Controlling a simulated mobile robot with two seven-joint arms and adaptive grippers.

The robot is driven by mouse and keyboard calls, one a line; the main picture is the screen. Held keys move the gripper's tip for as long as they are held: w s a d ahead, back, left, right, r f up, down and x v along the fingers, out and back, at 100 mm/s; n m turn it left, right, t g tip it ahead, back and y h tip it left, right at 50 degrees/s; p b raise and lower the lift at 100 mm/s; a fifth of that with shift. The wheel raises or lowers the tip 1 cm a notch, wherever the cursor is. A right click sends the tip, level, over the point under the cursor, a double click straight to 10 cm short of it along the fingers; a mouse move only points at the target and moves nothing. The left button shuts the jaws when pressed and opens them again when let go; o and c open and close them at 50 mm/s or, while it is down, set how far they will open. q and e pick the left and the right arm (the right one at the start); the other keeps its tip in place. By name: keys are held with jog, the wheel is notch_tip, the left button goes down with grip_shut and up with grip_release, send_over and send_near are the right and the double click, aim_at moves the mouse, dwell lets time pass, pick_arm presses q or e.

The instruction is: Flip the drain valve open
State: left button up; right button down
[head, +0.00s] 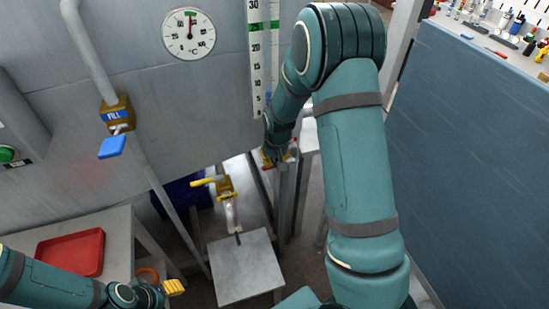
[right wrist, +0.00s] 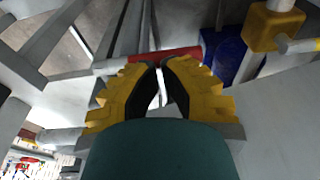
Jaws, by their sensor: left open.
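A red handle (right wrist: 140,57) crosses just beyond my right fingertips in the right wrist view. No label on it is readable, so I cannot confirm that it is the drain valve. My right gripper (right wrist: 162,66) has its fingertips close together with a narrow gap. Whether they grip the red handle is unclear. In the head view my right gripper (head: 275,158) is low beside the tank, with red bits around it. A brass tap with a yellow lever (head: 207,181) is left of it. My left gripper (head: 174,287) is open at the lower left, away from the valves.
A valve labelled FILL (head: 116,112) with a blue handle is on the tank's left. A thermometer dial (head: 189,34) and level scale (head: 257,60) are above. A metal stand (head: 242,265) is below the tap. A red tray (head: 70,252) lies left. A blue panel (head: 460,170) stands right.

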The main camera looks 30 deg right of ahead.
aim_at(272, 167)
jog(key=shift+a+f+h+p, duration=0.15)
jog(key=shift+f+h+p, duration=0.2)
jog(key=shift+h, duration=0.35)
jog(key=shift+a+f+h, duration=0.1)
jog(key=shift+f+h, duration=0.05)
jog(key=shift+h, duration=0.15)
jog(key=shift+a+f+n+g+h, duration=0.1)
jog(key=shift+f+n+g+h, duration=0.25)
jog(key=shift+h, duration=0.35)
jog(key=f+h, duration=0.2)
jog(key=shift+w+g+h+b, duration=0.1)
jog(key=shift+g+h+b, duration=0.15)
jog(key=shift+h+b, duration=0.05)
jog(key=f+h+b, duration=0.1)
jog(key=h+b, duration=0.1)
jog(key=h, duration=0.1)
jog(key=d+f+g+h+b, duration=0.1)
jog(key=h+b, duration=0.2)
jog(key=d+f+n+h+b, duration=0.1)
jog(key=h+b, duration=0.2)
jog(key=shift+s+f+g, duration=0.25)
jog(key=shift+f+g, duration=0.05)
jog(key=shift+f, duration=0.05)
jog(key=shift+b, duration=0.3)
jog(key=shift+r, duration=0.1)
